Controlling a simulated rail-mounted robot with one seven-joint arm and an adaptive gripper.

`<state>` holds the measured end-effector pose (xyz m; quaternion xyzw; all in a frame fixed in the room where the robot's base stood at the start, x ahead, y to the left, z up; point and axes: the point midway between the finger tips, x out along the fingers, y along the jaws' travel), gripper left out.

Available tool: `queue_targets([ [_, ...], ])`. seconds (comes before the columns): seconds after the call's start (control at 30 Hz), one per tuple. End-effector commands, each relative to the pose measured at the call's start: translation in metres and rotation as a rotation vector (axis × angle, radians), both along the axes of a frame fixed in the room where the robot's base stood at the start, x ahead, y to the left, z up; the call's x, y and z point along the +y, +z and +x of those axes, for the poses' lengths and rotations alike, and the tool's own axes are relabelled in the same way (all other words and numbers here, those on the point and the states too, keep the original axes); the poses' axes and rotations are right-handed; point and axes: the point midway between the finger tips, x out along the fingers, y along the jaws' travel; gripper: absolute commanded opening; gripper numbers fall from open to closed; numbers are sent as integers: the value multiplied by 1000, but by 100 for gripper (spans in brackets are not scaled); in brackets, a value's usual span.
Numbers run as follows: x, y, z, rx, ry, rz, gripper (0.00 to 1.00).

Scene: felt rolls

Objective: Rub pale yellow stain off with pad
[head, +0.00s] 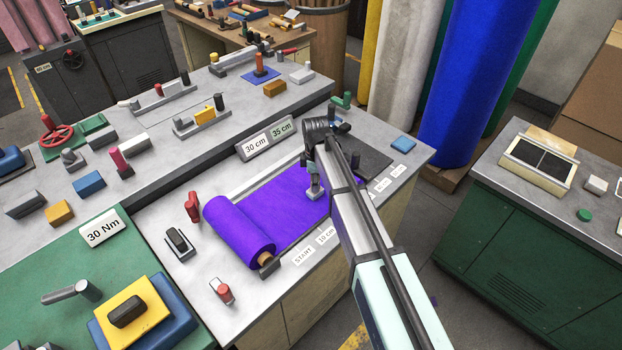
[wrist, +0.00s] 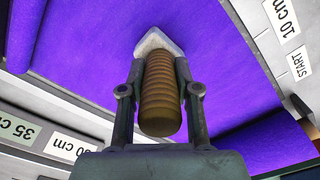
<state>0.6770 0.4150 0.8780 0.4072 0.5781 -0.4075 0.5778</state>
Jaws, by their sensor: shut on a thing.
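My gripper (wrist: 160,105) is shut on the ridged brown handle (wrist: 160,95) of the pad (wrist: 154,42). The pad's pale, pointed end shows beyond the fingers in the wrist view. In the head view the gripper (head: 313,178) points down over the purple felt (head: 283,208), with the pad below it at the felt surface. I cannot tell whether the pad presses on the felt. The felt lies flat here and runs from a thick roll (head: 238,232) at its left. No pale yellow stain shows in either view; the felt under the pad is hidden.
A red-handled tool (head: 193,207) and a dark block on a tray (head: 178,241) stand left of the roll. A blue block (head: 402,143) lies at the far right of the bench, beyond a dark mat (head: 366,160). Length labels (head: 303,256) line the felt's near edge.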

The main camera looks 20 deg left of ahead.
Motion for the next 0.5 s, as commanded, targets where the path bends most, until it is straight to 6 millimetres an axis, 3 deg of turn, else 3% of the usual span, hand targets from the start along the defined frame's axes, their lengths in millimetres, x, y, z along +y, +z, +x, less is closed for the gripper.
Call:
queue_targets([
  [0.5, -7, 1, -3, -1, 0, 1, 0],
])
